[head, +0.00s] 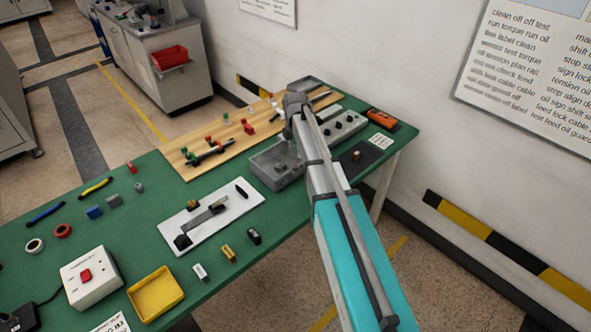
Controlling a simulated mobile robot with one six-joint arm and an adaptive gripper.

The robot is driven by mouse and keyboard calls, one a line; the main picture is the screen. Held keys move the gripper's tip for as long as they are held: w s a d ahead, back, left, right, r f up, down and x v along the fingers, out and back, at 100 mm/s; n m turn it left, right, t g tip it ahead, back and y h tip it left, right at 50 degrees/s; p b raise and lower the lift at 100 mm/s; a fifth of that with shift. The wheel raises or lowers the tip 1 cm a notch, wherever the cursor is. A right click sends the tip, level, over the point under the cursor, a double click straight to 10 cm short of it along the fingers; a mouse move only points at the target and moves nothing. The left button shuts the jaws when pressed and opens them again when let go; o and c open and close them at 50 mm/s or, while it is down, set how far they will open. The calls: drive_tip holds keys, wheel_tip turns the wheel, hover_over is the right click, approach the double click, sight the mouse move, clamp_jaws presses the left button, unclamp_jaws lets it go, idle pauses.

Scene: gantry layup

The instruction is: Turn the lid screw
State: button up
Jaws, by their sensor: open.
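My arm reaches from the lower right across the bench, and its end bends down near an open-looking grey metal box (266,176). My gripper (287,163) appears small and grey at the right part of this box. Its fingers are hard to make out against the grey, and I see nothing held in it. I cannot pick out a lid screw with certainty. A small brown knob-like piece (356,155) stands on a dark mat (372,157) to the right of my arm. Part of the box and the bench behind my arm are hidden.
A wooden board (213,143) with coloured clamps lies behind the box. A grey panel with knobs (343,125) and an orange device (381,117) stand right. A white plate with a lever (207,228), a yellow tray (155,292) and a switch box (91,278) are left.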

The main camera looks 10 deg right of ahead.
sight(296, 167)
drive_tip(key=shift+f+b, duration=3.55)
drive_tip(key=shift+f, duration=0.3)
clamp_jaws()
